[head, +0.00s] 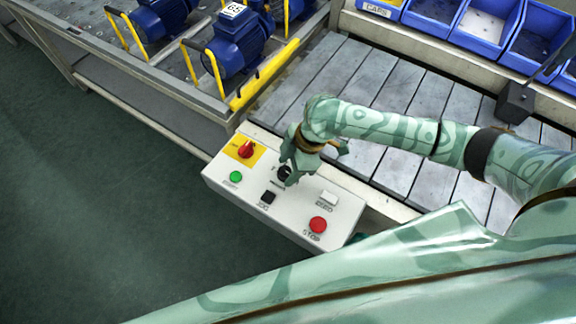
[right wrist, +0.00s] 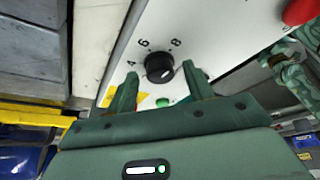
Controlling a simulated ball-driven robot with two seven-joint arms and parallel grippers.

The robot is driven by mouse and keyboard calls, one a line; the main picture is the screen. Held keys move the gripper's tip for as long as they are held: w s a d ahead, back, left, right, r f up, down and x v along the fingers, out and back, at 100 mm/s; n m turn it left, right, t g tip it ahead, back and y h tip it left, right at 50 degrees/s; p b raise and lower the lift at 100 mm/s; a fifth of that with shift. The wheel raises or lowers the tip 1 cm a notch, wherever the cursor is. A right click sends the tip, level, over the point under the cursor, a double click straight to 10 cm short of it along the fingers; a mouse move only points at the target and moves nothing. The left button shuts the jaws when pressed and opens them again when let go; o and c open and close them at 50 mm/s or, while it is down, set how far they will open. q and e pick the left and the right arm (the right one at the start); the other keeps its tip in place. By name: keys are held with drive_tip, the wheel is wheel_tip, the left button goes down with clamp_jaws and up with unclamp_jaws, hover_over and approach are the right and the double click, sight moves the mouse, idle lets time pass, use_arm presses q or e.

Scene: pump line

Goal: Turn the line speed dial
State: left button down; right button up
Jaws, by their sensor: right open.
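The line speed dial (right wrist: 159,67) is a round black knob on a white control panel (head: 219,171). In the right wrist view it has the numbers 4, 6 and 8 around it. In the head view the dial (head: 284,173) is partly hidden by my right gripper (head: 288,178). In the right wrist view my right gripper (right wrist: 160,88) is open, with one green finger on each side of the dial and gaps between. I cannot tell whether the fingertips are level with the knob.
A slatted conveyor (head: 330,85) and blue pumps (head: 238,42) lie behind.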

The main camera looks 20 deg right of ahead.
drive_tip(key=c, duration=1)
drive_tip(key=shift+n, duration=0.4)
drive_tip(key=shift+w+r+n+g+p, duration=0.1)
drive_tip(key=shift+n+g+p, duration=0.3)
drive_tip(key=shift+n+p, duration=0.15)
drive_tip(key=n+g, duration=0.1)
drive_tip(key=n, duration=0.1)
drive_tip(key=shift+w+n, duration=0.15)
drive_tip(key=shift+n, duration=0.2)
drive_tip(key=n+g, duration=0.1)
drive_tip(key=n, duration=0.2)
drive_tip(key=shift+w+a+n+h, duration=0.1)
drive_tip(key=shift+n+h, duration=0.2)
drive_tip(key=shift+w+a+n+g+h, duration=0.1)
drive_tip(key=shift+n+g+h, duration=0.5)
drive_tip(key=shift+n, duration=1.2)
